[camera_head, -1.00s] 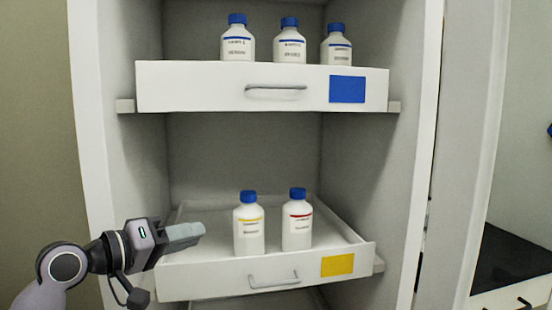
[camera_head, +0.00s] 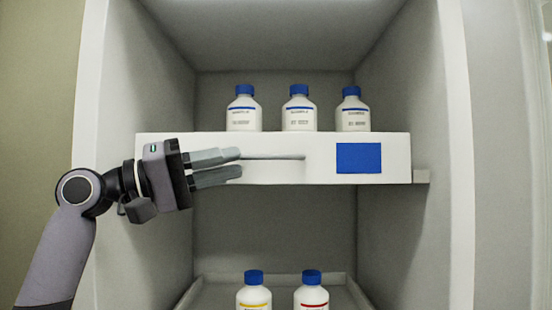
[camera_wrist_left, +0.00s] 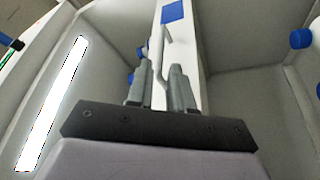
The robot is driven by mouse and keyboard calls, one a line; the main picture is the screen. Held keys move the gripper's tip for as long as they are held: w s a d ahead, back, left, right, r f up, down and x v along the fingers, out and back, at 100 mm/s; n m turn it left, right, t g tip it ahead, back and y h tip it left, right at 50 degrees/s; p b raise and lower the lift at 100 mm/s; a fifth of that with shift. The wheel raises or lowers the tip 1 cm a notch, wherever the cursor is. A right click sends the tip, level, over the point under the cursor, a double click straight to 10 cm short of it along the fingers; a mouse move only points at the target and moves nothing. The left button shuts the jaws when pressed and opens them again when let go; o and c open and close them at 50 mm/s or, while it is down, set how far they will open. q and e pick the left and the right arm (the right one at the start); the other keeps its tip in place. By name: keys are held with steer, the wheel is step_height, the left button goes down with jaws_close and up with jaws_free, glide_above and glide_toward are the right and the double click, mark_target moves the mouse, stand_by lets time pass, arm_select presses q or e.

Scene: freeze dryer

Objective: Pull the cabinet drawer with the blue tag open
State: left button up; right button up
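The drawer with the blue tag (camera_head: 320,174) has a white front and a blue square tag (camera_head: 358,158) on its right side. Its thin grey bar handle (camera_head: 280,157) runs level across the front. How far out the drawer stands is hard to tell from here. My left gripper (camera_head: 239,162) points right at the handle's left end, its two fingers apart. In the left wrist view the handle (camera_wrist_left: 158,50) runs down into the gap between the fingers (camera_wrist_left: 161,88); contact is not clear. The blue tag (camera_wrist_left: 172,11) shows beyond. My right gripper is not in view.
Three white bottles with blue caps (camera_head: 299,112) stand behind the blue-tag drawer's front. Below, two more bottles (camera_head: 312,294) stand in a lower drawer (camera_head: 205,283). The cabinet's side walls (camera_head: 400,90) flank the drawers. Space between the two drawers is free.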

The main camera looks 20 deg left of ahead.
mark_target(258, 159)
arm_select(q)
steer(key=x, duration=0.7)
steer(key=shift+p, duration=0.35)
steer(key=shift+c, duration=0.3)
jaws_close()
